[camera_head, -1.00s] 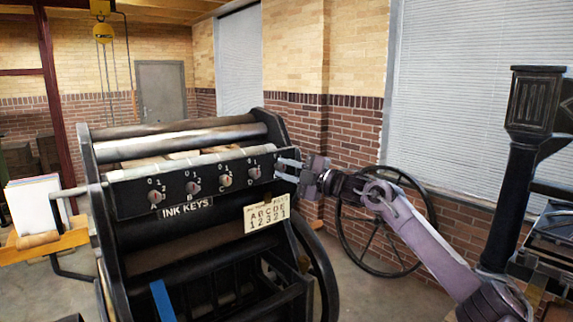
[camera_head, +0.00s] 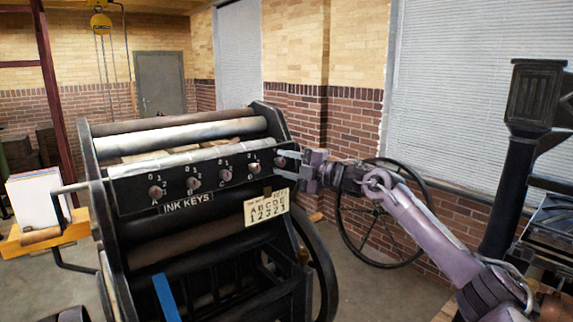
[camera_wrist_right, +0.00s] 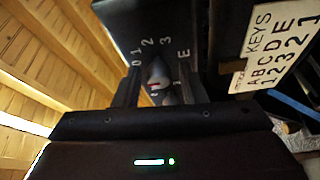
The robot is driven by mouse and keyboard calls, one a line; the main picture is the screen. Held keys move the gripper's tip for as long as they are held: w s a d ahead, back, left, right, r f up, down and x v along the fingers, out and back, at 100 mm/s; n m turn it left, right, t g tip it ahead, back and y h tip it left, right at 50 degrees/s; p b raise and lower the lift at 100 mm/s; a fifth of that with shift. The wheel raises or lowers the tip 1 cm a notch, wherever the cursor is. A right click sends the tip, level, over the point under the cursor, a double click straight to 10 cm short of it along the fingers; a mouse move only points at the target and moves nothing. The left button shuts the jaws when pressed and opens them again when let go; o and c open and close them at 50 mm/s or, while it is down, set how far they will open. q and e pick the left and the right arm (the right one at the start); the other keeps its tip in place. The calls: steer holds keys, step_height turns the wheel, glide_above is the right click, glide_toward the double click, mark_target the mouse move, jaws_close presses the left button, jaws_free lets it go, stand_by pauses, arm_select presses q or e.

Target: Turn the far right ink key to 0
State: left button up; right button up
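The far right ink key, E (camera_head: 281,162), is a small knob at the right end of the black key panel of the press (camera_head: 140,192). In the right wrist view the key (camera_wrist_right: 158,72) stands between my two fingers, below the white marks 0, 1, 2, 3 and the letter E. My right gripper (camera_head: 284,164) is at this key, and it shows in the wrist view (camera_wrist_right: 158,90) with its fingers apart on either side of the knob. Firm contact is not visible. The number the key points to is unclear. My left gripper is out of view.
Ink keys A (camera_head: 155,191), B (camera_head: 193,183), C (camera_head: 225,175) and D (camera_head: 254,168) line the panel to the left. A spoked wheel (camera_head: 383,213) is behind my right arm. A black post (camera_head: 518,150) stands right.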

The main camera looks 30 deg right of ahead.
steer(key=shift+o, duration=0.3)
steer(key=shift+s+d+f+b, duration=0.2)
steer(key=shift+s+b, duration=0.1)
steer(key=shift+b, duration=0.1)
steer(key=b+v, duration=0.4)
steer(key=v, duration=0.3)
steer(key=shift+r, duration=0.1)
